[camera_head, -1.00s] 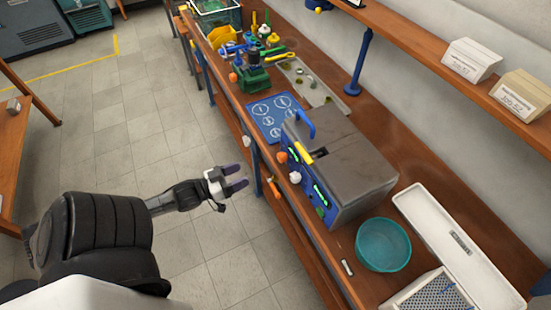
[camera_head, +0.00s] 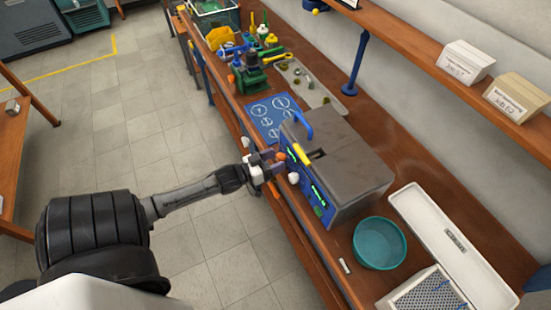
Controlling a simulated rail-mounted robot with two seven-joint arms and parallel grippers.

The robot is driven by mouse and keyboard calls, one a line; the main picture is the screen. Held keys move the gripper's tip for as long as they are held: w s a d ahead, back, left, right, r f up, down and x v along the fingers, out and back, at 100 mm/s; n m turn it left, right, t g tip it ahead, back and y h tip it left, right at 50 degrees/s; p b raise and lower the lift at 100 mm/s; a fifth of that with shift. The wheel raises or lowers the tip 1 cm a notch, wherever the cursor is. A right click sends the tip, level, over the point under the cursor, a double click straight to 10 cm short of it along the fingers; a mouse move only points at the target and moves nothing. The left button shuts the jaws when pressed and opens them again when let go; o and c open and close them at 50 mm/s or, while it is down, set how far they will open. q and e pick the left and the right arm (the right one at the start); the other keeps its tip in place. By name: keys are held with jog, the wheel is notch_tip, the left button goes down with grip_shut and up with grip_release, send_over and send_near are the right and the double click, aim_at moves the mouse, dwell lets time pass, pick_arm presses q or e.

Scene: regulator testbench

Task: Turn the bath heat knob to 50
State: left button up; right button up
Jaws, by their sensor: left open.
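The bath (camera_head: 345,165) is a grey-lidded box with a blue front on the bench, with a blue handle (camera_head: 303,123) and a yellow part on top. Its front carries green displays (camera_head: 318,195), an orange knob (camera_head: 281,157) and a white knob (camera_head: 293,178). I cannot read the knob markings or tell which is the heat knob. My left gripper (camera_head: 273,165) is open at the bath's front, with its fingers close to the orange knob. I cannot tell whether they touch it. My right gripper is not in view.
A teal bowl (camera_head: 380,244) and a long white tray (camera_head: 452,240) stand right of the bath. A blue mat (camera_head: 273,115) and a green device (camera_head: 249,77) lie to its left. A shelf (camera_head: 430,55) with boxes runs above the bench. The floor in front is clear.

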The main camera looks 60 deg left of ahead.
pick_arm(q)
jog(key=shift+w, duration=0.3)
jog(key=c, duration=0.9)
